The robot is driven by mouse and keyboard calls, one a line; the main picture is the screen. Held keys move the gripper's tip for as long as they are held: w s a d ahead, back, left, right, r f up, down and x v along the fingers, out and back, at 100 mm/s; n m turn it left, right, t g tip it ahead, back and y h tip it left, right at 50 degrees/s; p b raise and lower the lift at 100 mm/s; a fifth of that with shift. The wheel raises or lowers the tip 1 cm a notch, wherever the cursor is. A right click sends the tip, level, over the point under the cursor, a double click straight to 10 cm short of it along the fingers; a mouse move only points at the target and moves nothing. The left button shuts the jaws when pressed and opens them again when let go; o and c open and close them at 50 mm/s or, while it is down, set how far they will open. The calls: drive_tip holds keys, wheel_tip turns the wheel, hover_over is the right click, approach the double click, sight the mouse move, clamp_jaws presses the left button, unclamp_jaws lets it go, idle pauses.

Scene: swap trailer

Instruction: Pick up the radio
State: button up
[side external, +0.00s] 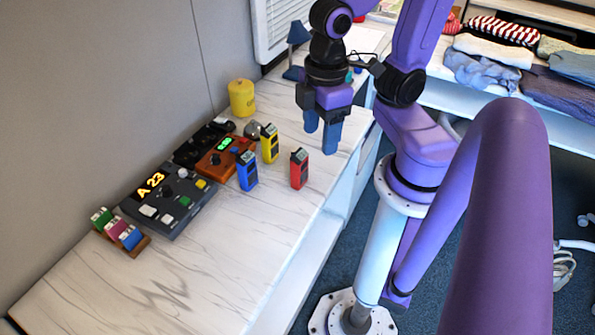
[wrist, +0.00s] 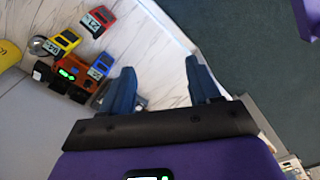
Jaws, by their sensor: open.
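Three small handheld radios stand upright on the white marble counter. The blue radio (side external: 247,171) is nearest the orange device, the yellow radio (side external: 270,144) is behind it, and the red radio (side external: 299,169) is nearest the counter's front edge. The wrist view shows the red radio (wrist: 97,20), yellow radio (wrist: 62,43) and blue radio (wrist: 100,66) at upper left. My gripper (side external: 321,131) is open and empty, pointing down to the right of the radios. Its blue fingers (wrist: 158,74) are apart, with no radio between them.
The orange device (side external: 225,156) with green digits and a dark control panel (side external: 168,200) sit along the wall. A yellow canister (side external: 242,98) and a blue lamp (side external: 296,45) stand farther back. Small coloured blocks (side external: 118,230) sit at far left. The front counter (side external: 205,275) is bare.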

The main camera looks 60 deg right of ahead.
drive_tip(key=w+m, duration=0.7)
drive_tip(key=w, duration=0.1)
drive_tip(key=m, duration=2.3)
hover_over(300, 154)
wheel_tip(300, 154, down, 4)
drive_tip(key=f, duration=1)
drive_tip(key=shift+s+a+f, duration=0.2)
drive_tip(key=shift+f, duration=0.05)
drive_tip(key=shift+w+d+f, duration=0.1)
drive_tip(key=shift+w+f, duration=0.05)
drive_tip(key=shift+f, duration=1.65)
drive_tip(key=shift+w+d+f, duration=0.1)
drive_tip(key=shift+f, duration=1.7)
clamp_jaws()
